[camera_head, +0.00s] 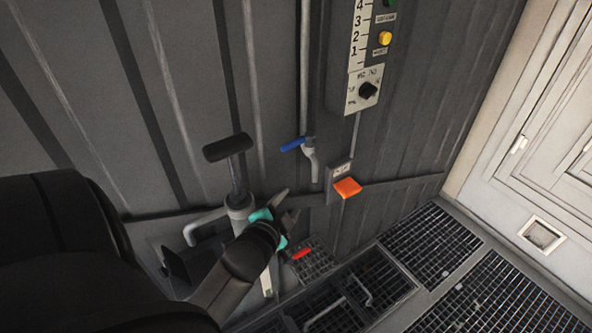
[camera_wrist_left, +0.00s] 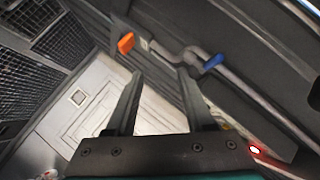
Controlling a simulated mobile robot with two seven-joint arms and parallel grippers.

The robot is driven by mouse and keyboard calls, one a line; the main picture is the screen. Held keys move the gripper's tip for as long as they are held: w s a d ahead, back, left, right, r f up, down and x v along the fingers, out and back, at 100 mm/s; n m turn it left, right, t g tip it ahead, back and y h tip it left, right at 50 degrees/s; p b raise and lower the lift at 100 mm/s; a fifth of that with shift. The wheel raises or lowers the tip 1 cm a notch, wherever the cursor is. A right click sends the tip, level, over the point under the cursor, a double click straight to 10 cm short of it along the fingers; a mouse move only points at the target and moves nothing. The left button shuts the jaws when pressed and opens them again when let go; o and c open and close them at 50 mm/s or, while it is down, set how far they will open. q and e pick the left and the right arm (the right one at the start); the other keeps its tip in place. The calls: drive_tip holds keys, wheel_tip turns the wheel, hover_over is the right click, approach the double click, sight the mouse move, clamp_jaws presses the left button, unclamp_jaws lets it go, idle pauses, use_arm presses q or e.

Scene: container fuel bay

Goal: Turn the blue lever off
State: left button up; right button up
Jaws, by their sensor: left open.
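The blue lever (camera_head: 293,144) sits on a thin vertical pipe on the corrugated wall, pointing left and slightly down from its valve. It also shows in the left wrist view (camera_wrist_left: 213,62), beyond the right fingertip. My left gripper (camera_head: 282,205) is below and slightly left of the lever in the head view, apart from it. In the left wrist view its two fingers (camera_wrist_left: 160,78) are spread with nothing between them. My right gripper is not in view.
An orange block (camera_head: 347,187) on a grey box sticks out right of the lever. A pump with a black handle (camera_head: 228,147) stands left of it. A control panel (camera_head: 364,92) hangs above. A red handle (camera_head: 301,253) lies low near the floor grating (camera_head: 430,245).

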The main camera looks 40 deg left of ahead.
use_arm(q)
drive_tip(key=s+d+f+g+h, duration=0.1)
drive_tip(key=s+d+f, duration=0.1)
drive_tip(key=f, duration=0.7)
drive_tip(key=s+d+f+n+g+h, duration=0.1)
drive_tip(key=s+d+f+g, duration=0.1)
drive_tip(key=f, duration=0.7)
drive_tip(key=shift+s+d+f+g+h+p, duration=0.35)
drive_tip(key=shift+s+d, duration=0.25)
drive_tip(key=shift+d, duration=0.8)
drive_tip(key=shift+r, duration=0.1)
